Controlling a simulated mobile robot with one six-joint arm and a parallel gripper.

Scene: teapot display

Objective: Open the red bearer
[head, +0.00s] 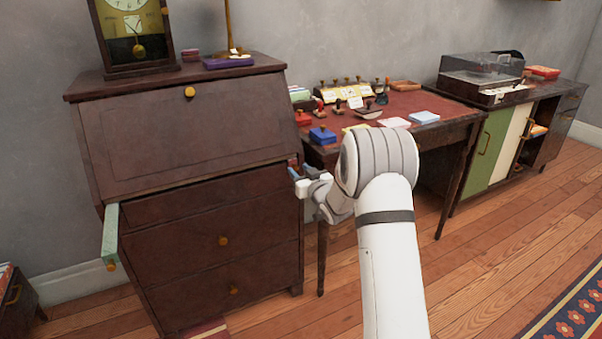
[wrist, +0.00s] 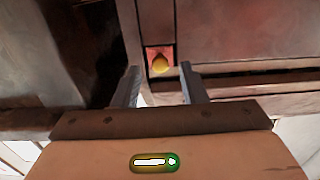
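The red bearer (wrist: 153,52) shows in the wrist view as a small red square end with a round yellow knob (wrist: 160,64). It sits in a slot in the dark wooden bureau (head: 200,150) and looks about flush with the front. My gripper (wrist: 159,72) is open, its two fingers on either side of the knob in the picture. I cannot tell whether the fingertips reach around the knob or stop short. In the head view my gripper (head: 293,174) is at the bureau's upper right front corner, and the red bearer there is hidden or too small to make out.
A green bearer (head: 110,238) sticks out at the bureau's left. The slanted lid (head: 185,130) is shut. A desk (head: 420,105) with stamps and papers stands close on the right, beside my arm. Wooden floor (head: 480,270) lies open in front.

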